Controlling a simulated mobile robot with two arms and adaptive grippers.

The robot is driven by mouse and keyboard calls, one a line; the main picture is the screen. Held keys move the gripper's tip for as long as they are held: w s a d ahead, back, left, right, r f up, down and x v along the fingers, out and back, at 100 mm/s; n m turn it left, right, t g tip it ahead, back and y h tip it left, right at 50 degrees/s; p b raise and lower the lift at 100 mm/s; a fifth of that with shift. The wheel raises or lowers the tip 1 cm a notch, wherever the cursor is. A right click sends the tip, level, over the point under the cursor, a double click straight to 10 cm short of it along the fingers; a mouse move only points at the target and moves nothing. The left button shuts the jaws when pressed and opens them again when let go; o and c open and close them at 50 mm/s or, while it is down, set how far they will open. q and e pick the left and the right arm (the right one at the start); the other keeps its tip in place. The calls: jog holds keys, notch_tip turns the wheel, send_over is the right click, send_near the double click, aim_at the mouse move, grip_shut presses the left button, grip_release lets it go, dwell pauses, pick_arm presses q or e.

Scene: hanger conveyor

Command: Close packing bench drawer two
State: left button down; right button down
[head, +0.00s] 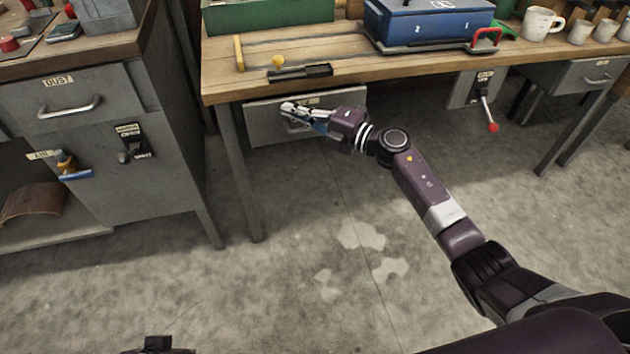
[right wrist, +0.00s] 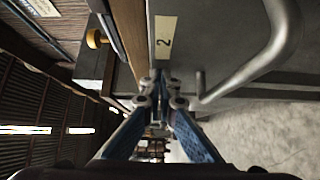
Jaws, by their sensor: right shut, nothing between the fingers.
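Drawer two is the grey drawer (head: 262,126) under the left part of the wooden packing bench (head: 345,76). In the right wrist view, its grey front (right wrist: 215,35) carries a label with a 2 (right wrist: 166,42) and a curved metal handle (right wrist: 284,45). My right gripper (head: 290,107) is in front of the drawer and hides part of its front and handle in the head view. Its fingers (right wrist: 158,85) are shut and empty, close to the front beside the handle, not around it. I cannot tell whether they touch or whether a gap remains behind the front. My left gripper is not in view.
A grey cabinet (head: 165,185) with a DUST drawer (head: 75,105) stands at the left. A red-knobbed lever (head: 491,126) hangs under the bench to the right. A blue toolbox (head: 425,24) stands on the bench. The floor (head: 300,270) in front is clear.

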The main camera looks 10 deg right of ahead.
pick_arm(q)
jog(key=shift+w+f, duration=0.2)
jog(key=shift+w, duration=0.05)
pick_arm(e)
jog(key=shift+w+d+r, duration=0.1)
jog(key=shift+w+r, duration=0.1)
jog(key=shift+w, duration=0.6)
jog(key=shift+r, duration=0.15)
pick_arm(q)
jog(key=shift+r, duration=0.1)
